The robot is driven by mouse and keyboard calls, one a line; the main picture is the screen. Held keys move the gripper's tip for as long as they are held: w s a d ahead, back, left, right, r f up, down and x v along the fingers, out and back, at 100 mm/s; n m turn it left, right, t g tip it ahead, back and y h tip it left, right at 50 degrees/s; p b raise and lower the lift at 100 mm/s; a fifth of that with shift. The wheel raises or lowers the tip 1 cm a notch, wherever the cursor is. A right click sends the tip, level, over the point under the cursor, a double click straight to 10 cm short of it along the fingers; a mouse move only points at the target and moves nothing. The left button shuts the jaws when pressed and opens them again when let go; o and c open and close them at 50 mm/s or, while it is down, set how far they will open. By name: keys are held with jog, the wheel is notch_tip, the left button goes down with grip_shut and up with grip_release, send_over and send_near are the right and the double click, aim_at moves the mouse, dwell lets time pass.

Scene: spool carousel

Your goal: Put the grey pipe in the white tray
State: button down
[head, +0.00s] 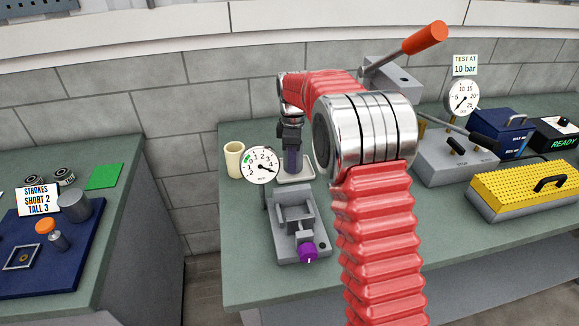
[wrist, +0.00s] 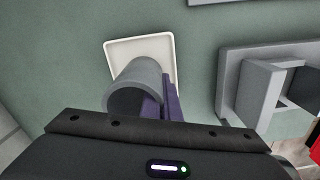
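The grey pipe (wrist: 138,76) is a short hollow cylinder, seen in the wrist view with its open end towards the camera. It overlaps the white tray (wrist: 112,48), a shallow square with a raised rim; I cannot tell whether it touches the tray floor. My gripper (wrist: 164,100) has its purple fingers close together at the pipe's right wall and appears shut on it. In the head view my gripper (head: 292,167) points down over the white tray (head: 308,175) at the back of the bench. The pipe is hidden there behind the fingers.
A grey fixture with a purple knob (head: 308,252) stands in front of the tray, and a dial gauge (head: 262,166) to its left. A cream cup (head: 234,159) stands further left. A yellow-topped block (head: 530,188) is at the right.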

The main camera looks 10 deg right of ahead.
jog(key=shift+f, duration=0.45)
jog(key=c, duration=2.5)
grip_release()
jog(key=shift+f, duration=0.1)
jog(key=shift+o, duration=1)
notch_tip(320, 180, up, 12)
jog(key=shift+r, duration=0.1)
